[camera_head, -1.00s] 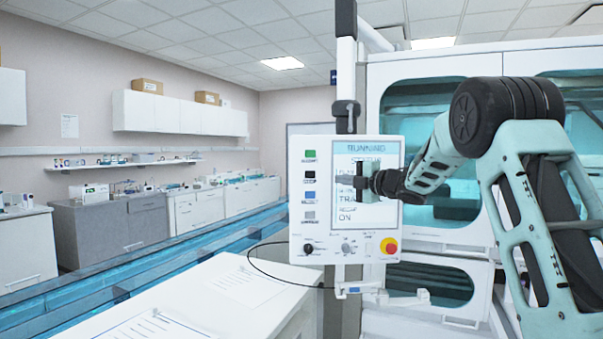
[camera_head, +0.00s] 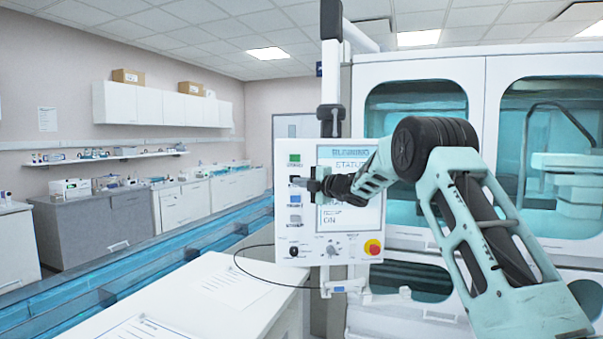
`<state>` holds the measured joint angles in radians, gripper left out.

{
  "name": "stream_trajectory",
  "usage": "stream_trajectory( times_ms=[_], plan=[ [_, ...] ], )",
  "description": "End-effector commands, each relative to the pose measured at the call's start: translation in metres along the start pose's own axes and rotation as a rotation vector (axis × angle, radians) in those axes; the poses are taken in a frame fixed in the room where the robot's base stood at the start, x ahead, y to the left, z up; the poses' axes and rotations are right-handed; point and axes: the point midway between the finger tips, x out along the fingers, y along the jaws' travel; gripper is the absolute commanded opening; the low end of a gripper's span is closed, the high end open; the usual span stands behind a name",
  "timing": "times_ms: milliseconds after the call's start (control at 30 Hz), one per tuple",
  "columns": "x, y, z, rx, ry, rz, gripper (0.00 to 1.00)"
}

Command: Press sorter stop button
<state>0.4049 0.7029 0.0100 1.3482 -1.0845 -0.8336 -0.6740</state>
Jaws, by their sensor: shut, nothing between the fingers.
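The control panel (camera_head: 349,246) is a white upright box with a screen (camera_head: 352,218) headed "RUNNING". Down its left side are a green button (camera_head: 294,158), a black button (camera_head: 294,180), a blue button (camera_head: 295,199) and a grey button (camera_head: 295,219). Their labels are too small to read, so I cannot tell which is the sorter stop. A red round knob on yellow (camera_head: 373,247) sits at the lower right. My gripper (camera_head: 304,184) is shut and empty, in front of the panel with its tips beside the black button. I cannot tell whether they touch it.
A white table (camera_head: 190,290) with papers stands in front, below the panel. A blue-lit track (camera_head: 150,256) runs along the left. A large white cabinet (camera_head: 480,75) with windows stands behind my arm. A black cable (camera_head: 240,268) loops beside the panel.

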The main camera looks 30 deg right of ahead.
Motion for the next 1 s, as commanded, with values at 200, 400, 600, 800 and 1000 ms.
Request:
stream_trajectory(
  times_ms=[200,400,600,800,1000],
  plan=[
    [0.015,0.003,0.020,0.000,-0.003,-0.001,0.00],
    [0.021,0.001,0.026,-0.001,-0.004,0.000,0.00],
    [0.021,0.000,0.026,-0.001,-0.004,0.000,0.00],
    [0.023,-0.002,0.028,-0.003,-0.004,0.000,0.00],
    [0.027,-0.001,0.032,-0.001,-0.005,-0.001,0.00]
  ],
)
